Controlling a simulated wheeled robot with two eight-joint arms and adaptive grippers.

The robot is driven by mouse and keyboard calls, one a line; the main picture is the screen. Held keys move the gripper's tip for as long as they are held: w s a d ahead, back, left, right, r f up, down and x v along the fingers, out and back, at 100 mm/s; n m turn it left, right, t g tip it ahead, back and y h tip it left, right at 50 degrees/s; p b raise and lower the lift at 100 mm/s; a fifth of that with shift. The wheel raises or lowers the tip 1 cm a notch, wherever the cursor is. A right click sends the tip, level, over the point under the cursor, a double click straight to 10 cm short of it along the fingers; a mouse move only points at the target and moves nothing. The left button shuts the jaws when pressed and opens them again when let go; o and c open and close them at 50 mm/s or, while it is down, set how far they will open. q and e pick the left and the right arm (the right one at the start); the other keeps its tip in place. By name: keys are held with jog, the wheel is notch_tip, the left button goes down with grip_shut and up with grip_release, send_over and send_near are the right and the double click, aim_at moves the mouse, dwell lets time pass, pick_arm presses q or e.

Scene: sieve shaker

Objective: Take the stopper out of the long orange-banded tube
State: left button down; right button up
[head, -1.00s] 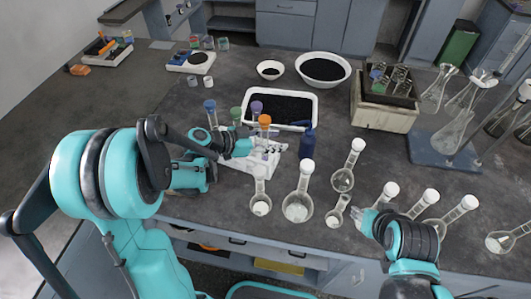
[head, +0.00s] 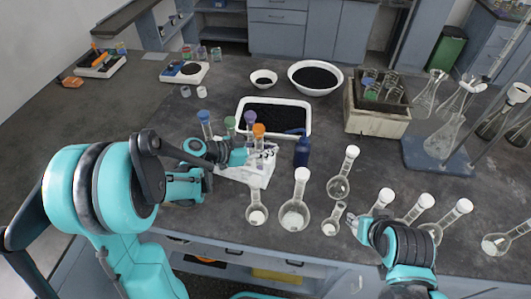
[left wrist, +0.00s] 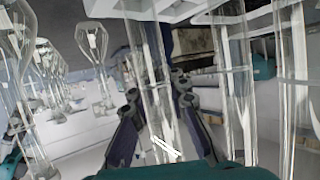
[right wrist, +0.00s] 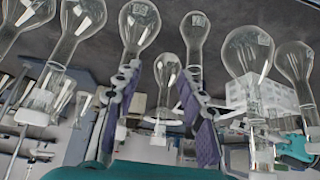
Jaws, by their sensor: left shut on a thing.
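A tube with an orange top (head: 259,131) stands upright at the right end of a white rack (head: 243,174) in the head view. My left gripper (head: 264,153) is at this tube, just below the orange top. In the left wrist view my left gripper (left wrist: 157,95) is shut around a clear glass tube (left wrist: 160,118); other tubes stand beside it. I cannot make out a stopper separate from the orange top. My right gripper (head: 350,222) is near a small white-capped flask (head: 330,228); in the right wrist view its fingers (right wrist: 158,90) are apart and empty.
Blue (head: 204,117), green (head: 230,121) and purple (head: 251,117) topped tubes share the rack. A dark blue bottle (head: 302,153) stands just right of it. White-capped flasks (head: 294,212) crowd the front. A white tray of black grains (head: 273,104) lies behind.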

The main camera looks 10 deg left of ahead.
pick_arm(q)
notch_tip(320, 180, up, 18)
jog(key=p, duration=0.7)
dwell(0.5)
